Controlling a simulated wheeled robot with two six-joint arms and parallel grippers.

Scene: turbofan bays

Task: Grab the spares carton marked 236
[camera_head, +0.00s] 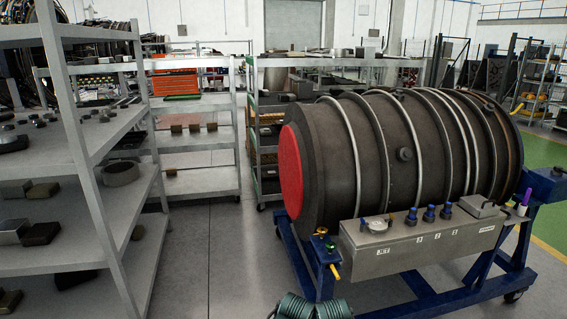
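I cannot make out a carton marked 236; no such number is readable in the head view. Several small brown boxes (194,129) stand in a row on a middle shelf of the rear rack, too small to read. Neither of my grippers is in view.
The near left shelf rack (75,130) and the rear rack (200,187) stand at left. A large dark engine casing (400,150) with a red end cover (291,171) sits on a blue wheeled stand (440,296) at right. Grey floor (215,255) lies clear between them.

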